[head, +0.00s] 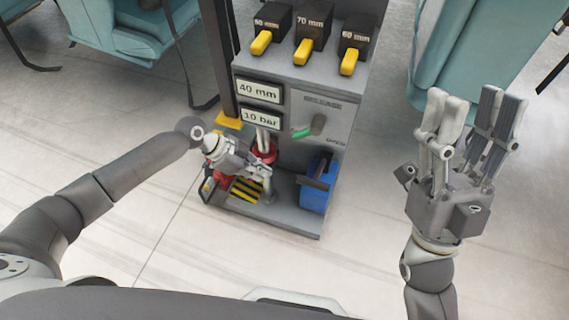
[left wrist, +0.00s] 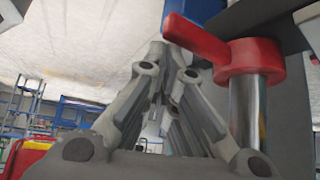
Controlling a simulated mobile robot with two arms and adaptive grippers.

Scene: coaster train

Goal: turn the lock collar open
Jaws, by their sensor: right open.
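The lock collar (left wrist: 248,58) is a red ring around an upright metal post, with a red lever (left wrist: 195,36) pointing left in the left wrist view. In the head view a red part (head: 264,153) shows low in the grey stand, partly hidden by my left gripper (head: 262,180). In the left wrist view my left gripper's fingers (left wrist: 168,62) converge just left of the post, their tips close to the lever. I cannot tell whether they touch it, and their opening is unclear. My right gripper (head: 465,100) is open and empty, fingers up, right of the stand.
The grey stand (head: 335,105) carries several yellow-handled levers (head: 305,50), plates reading 40 mm and 10 bar (head: 261,119), and a green-tipped release handle (head: 303,132). A blue box (head: 318,190) sits on its lower right. Teal seats stand behind; the floor in front is clear.

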